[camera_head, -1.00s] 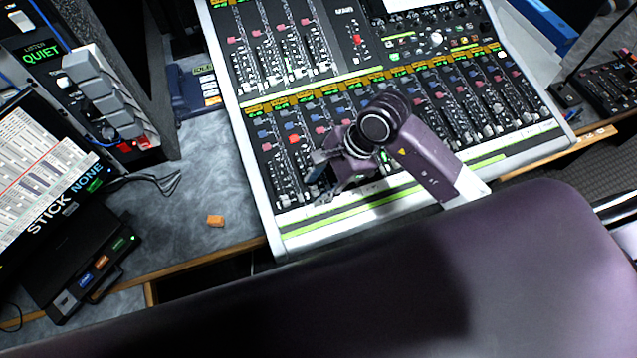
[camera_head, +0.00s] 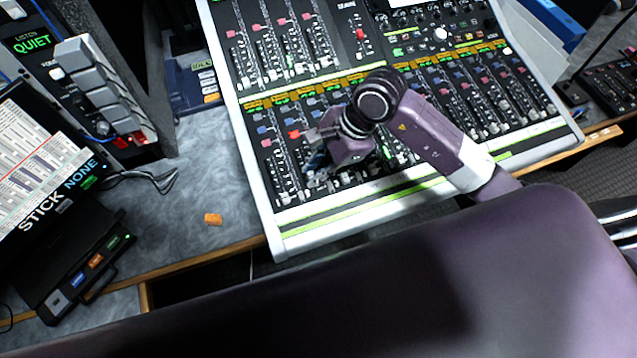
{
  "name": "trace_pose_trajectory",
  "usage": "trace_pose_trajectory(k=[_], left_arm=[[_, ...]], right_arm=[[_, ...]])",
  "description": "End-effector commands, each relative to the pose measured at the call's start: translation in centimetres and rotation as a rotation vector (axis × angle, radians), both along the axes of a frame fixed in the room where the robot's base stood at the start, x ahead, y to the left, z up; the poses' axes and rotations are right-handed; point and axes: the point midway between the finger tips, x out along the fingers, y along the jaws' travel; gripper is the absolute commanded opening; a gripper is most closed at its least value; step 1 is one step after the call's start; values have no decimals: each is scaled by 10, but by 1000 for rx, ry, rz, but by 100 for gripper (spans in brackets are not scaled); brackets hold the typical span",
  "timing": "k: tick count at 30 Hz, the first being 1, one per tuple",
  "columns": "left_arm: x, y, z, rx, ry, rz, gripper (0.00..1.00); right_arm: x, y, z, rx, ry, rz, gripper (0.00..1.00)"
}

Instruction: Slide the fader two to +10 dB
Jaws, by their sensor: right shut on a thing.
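The mixing console (camera_head: 262,208) lies on the desk, with rows of faders and coloured buttons. My right gripper (camera_head: 314,158) is over the lower fader bank, left of its middle. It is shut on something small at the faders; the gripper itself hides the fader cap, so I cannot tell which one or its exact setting. Faders to the left of the gripper (camera_head: 282,190) show their grey caps in their slots. My right arm comes in from the right across the console. My left gripper does not show.
A blue-grey phone-like unit (camera_head: 195,90) sits behind. The desk beside the console is mostly clear.

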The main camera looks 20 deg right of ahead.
Motion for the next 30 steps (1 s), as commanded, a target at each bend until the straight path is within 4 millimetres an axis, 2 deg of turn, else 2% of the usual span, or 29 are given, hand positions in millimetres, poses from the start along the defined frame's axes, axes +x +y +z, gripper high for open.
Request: trace_pose_trajectory(k=[1, 3, 15, 19, 28, 29, 30], left_arm=[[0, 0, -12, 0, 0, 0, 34], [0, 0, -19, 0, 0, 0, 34], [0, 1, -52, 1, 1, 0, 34], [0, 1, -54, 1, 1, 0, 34], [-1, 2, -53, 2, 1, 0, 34], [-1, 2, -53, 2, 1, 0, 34], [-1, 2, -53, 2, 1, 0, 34]], right_arm=[[8, 0, -4, 0, -7, 1, 0], [17, 0, -2, -1, -5, -2, 0], [75, 2, 8, 0, 2, -7, 0], [82, 2, 10, 0, 3, -7, 0], [85, 1, 13, 0, -2, -10, 0], [85, 1, 13, 0, -2, -10, 18], [85, 1, 13, 0, -3, -10, 22]])
